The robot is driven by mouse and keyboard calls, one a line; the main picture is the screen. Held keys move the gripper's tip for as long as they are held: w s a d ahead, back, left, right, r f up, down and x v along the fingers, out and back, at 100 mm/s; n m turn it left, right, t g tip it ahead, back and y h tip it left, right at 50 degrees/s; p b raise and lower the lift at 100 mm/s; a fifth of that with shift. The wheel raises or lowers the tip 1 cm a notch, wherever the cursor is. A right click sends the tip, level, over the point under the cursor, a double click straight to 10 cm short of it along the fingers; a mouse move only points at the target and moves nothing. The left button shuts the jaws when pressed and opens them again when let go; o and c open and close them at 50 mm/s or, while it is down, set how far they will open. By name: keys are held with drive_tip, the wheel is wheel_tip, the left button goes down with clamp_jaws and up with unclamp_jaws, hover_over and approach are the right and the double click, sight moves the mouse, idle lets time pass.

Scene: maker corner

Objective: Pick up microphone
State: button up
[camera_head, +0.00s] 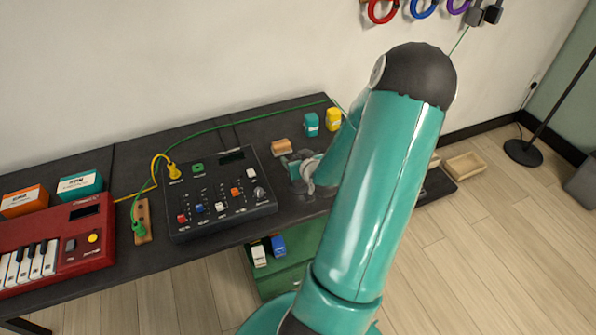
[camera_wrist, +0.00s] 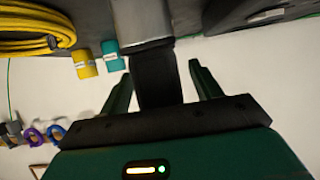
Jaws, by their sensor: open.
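My gripper (camera_wrist: 160,70) is open in the wrist view, with one dark green finger on each side of a black upright piece. That piece joins a grey block-like part (camera_wrist: 145,28) at the top of the view. Together they look like the microphone (camera_wrist: 158,82), though I cannot be sure. Gaps show between the piece and both fingers. In the head view my teal arm hides most of this spot. Only some grey, partly see-through parts show beside the arm on the dark table (camera_head: 215,130), and I cannot tell the microphone there.
A black mixer (camera_head: 215,190) with a green cable stands left of my arm. A teal jar (camera_head: 311,124) and a yellow jar (camera_head: 333,119) stand behind. A red keyboard (camera_head: 60,240) is at the far left. In the wrist view a yellow coil (camera_wrist: 35,40) lies nearby.

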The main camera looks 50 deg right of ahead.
drive_tip(key=shift+c, duration=0.2)
clamp_jaws()
drive_tip(key=shift+r, duration=0.2)
